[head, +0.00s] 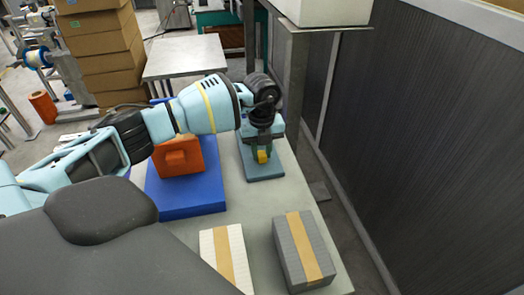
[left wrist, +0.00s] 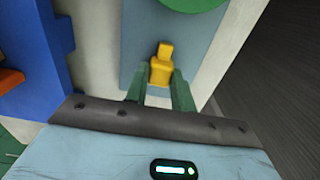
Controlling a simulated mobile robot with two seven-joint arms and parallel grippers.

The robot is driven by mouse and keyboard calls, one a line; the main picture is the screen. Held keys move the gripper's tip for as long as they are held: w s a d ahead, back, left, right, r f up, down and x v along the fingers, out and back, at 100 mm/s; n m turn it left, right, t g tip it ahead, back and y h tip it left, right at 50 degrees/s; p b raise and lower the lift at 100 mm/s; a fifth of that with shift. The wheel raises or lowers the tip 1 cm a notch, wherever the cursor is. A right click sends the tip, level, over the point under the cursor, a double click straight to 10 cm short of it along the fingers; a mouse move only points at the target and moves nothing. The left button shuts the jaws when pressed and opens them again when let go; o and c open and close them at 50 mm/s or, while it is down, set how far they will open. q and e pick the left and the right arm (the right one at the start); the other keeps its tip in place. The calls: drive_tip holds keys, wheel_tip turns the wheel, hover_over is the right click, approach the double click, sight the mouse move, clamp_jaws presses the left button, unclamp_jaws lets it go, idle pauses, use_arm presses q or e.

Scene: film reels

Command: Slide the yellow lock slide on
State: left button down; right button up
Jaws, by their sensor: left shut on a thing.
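The yellow lock slide (left wrist: 161,69) sits between the green fingers of my left gripper (left wrist: 160,80) in the left wrist view. The gripper is shut on its lower block, and a narrower yellow tab sticks out beyond. In the head view my left gripper (head: 262,148) points down over a blue-grey base plate (head: 268,173), with the yellow slide (head: 262,156) showing low at its tips. A green round part (left wrist: 192,4) lies just beyond the slide in the wrist view. The gripper hides most of what stands on the plate. My right gripper is not in view.
A blue stand (head: 185,205) with an orange block (head: 180,157) is close on the left. Two taped boxes, pale (head: 222,255) and grey (head: 300,250), stand on the near table (head: 255,215). A metal post (head: 292,80) rises close behind on the right.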

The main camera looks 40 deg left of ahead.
sight(259, 150)
use_arm(q)
drive_tip(key=shift+w+a+b, duration=0.4)
drive_tip(key=shift+w+a, duration=0.6)
drive_tip(key=shift+a, duration=0.2)
drive_tip(key=shift+w+a+r, duration=0.1)
drive_tip(key=shift+a+r, duration=0.05)
drive_tip(key=c, duration=1.2)
unclamp_jaws()
drive_tip(key=shift+w+a, duration=0.1)
drive_tip(key=shift+o, duration=0.2)
wheel_tip(259, 150, up, 8)
